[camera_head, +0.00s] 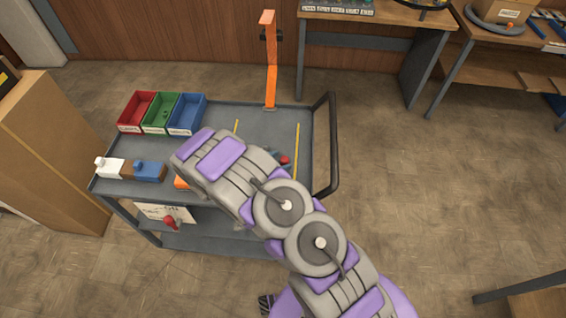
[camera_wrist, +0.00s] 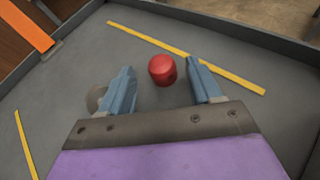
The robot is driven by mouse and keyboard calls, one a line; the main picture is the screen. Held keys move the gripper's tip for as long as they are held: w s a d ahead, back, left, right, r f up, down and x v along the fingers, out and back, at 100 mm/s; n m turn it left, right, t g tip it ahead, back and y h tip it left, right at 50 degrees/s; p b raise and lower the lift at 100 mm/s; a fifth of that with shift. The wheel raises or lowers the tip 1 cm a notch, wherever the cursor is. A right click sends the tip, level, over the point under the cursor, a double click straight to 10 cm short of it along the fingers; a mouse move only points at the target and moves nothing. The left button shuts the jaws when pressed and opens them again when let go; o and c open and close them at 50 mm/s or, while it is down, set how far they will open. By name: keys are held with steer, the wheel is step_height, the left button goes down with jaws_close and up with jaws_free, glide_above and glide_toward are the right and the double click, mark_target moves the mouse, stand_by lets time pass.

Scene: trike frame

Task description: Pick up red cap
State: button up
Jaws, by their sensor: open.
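The red cap (camera_wrist: 162,69) sits on the grey cart top, between and slightly beyond my open fingertips in the wrist view. In the head view, the red cap (camera_head: 284,160) shows at the right of my arm, beside a blue finger. My gripper (camera_wrist: 160,80) is open and empty, with one blue finger on each side of the cap's near edge. I see a gap on both sides, so neither finger seems to touch it. In the head view my arm covers most of the gripper.
The cart top (camera_head: 225,118) has a raised rim and yellow strips (camera_wrist: 190,58). Red (camera_head: 136,112), green (camera_head: 161,113) and blue (camera_head: 187,114) bins stand at its back left. An orange post (camera_head: 271,75) rises at the back. White and blue items (camera_head: 148,172) sit at the left edge.

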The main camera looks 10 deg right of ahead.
steer(key=shift+w+d+f, duration=0.25)
steer(key=shift+w+d, duration=0.05)
steer(key=shift+d, duration=0.65)
steer(key=shift+c, duration=0.3)
steer(key=shift+a, duration=0.4)
steer(key=c, duration=0.8)
steer(key=shift+d, duration=0.1)
steer(key=shift+c, duration=1.1)
steer(key=shift+d, duration=0.15)
steer(key=shift+r, duration=0.15)
